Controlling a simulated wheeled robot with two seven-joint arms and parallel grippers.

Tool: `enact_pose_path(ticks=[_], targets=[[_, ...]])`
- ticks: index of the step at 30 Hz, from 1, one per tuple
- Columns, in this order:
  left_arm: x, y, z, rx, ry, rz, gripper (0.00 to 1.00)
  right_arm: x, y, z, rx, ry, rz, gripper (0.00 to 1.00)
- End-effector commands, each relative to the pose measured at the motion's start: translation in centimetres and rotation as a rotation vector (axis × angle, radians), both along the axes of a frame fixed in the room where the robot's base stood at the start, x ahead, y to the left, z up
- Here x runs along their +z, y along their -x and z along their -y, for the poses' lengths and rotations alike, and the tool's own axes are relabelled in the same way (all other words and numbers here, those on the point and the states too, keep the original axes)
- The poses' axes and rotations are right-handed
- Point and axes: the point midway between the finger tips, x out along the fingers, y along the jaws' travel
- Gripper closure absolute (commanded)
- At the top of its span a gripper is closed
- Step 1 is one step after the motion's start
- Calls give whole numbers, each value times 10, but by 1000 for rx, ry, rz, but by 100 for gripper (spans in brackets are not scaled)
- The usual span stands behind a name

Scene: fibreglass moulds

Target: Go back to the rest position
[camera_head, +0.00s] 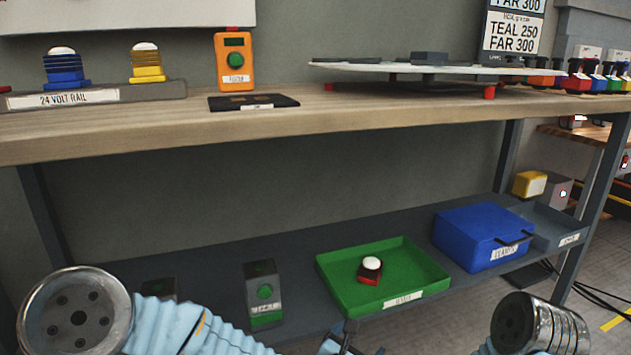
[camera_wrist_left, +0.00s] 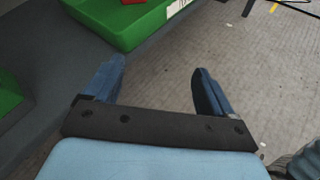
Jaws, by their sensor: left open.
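My left gripper (camera_head: 350,341) shows only in part at the bottom edge of the head view, in front of the lower shelf near the green tray (camera_head: 332,285). In the left wrist view its two blue fingers (camera_wrist_left: 160,68) stand wide apart with nothing between them, over bare floor. The green tray's near corner (camera_wrist_left: 125,35) lies beyond the fingers in that view, apart from them. A red-based button with a white cap (camera_head: 371,268) sits in the tray. My right gripper is not seen; only part of my right arm shows at the lower right.
The wooden bench top (camera_head: 250,120) runs above the lower shelf (camera_head: 215,262). On this shelf stand a blue box (camera_head: 470,236) and a dark box with a green button (camera_head: 261,290). An orange device (camera_head: 234,62) and a glassy sheet (camera_head: 390,68) are above. The floor in front is clear.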

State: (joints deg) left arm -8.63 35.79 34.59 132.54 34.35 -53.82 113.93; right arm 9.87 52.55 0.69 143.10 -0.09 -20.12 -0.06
Motion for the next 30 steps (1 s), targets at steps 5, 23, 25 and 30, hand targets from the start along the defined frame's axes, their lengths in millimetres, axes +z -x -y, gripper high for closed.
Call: enact_pose_path(ticks=[5,23,25,30], targets=[[-42,-3,-20,-113,-219,15,15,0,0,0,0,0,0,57],[-284,123,-177,-1423,-1229,216,15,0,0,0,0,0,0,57],[-300,150,-194,-1603,-1251,280,15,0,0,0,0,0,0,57],[-269,174,-206,-1769,-1260,367,15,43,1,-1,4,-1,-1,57]])
